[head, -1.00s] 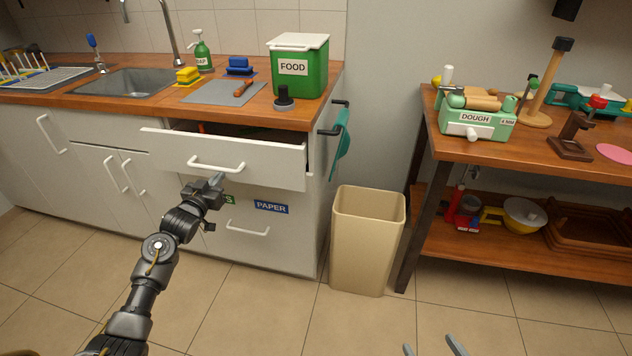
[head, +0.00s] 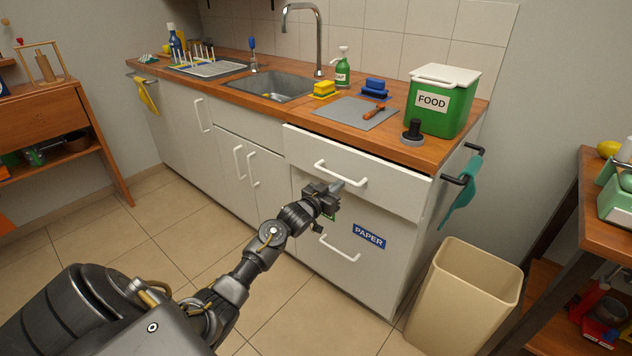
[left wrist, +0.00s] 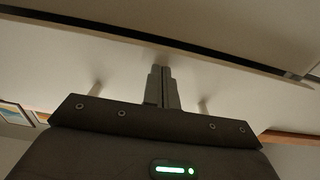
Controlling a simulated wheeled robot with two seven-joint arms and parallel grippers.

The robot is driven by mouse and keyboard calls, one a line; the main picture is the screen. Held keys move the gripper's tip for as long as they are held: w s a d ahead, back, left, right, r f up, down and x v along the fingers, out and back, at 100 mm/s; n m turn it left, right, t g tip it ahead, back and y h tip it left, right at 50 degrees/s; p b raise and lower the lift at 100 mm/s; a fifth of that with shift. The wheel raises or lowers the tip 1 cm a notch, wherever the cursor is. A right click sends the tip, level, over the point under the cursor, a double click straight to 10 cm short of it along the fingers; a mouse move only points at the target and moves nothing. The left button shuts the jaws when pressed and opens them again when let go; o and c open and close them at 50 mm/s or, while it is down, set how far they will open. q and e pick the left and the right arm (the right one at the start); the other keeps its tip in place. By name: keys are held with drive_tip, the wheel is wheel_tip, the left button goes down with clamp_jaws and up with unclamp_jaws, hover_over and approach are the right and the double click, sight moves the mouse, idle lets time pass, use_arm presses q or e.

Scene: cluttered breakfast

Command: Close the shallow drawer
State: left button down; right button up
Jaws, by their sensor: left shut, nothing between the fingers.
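The shallow drawer (head: 385,183) is the top white drawer under the counter, with a white bar handle (head: 340,174). Its front stands slightly proud of the cabinet, with a narrow dark gap along its top edge. My left gripper (head: 339,186) is shut and empty, its fingertips at the drawer front just below the handle. In the left wrist view the shut fingers (left wrist: 162,88) point at the white front (left wrist: 125,55), between what look like the handle posts. I cannot tell whether they touch. My right gripper is out of view.
Below is a deeper drawer with a PAPER label (head: 369,237). A beige bin (head: 465,300) stands right of the cabinet, near a teal towel (head: 459,196) on a rail. The counter holds a green FOOD box (head: 440,105) and a grey mat (head: 350,111). The floor at left is clear.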

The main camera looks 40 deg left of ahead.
use_arm(q)
drive_tip(key=shift+w+d, duration=0.1)
drive_tip(key=shift+w, duration=0.05)
drive_tip(key=s+p, duration=0.5)
drive_tip(key=s, duration=0.1)
drive_tip(key=shift+s+p, duration=0.2)
drive_tip(key=shift+p, duration=0.1)
idle(1.0)
idle(0.5)
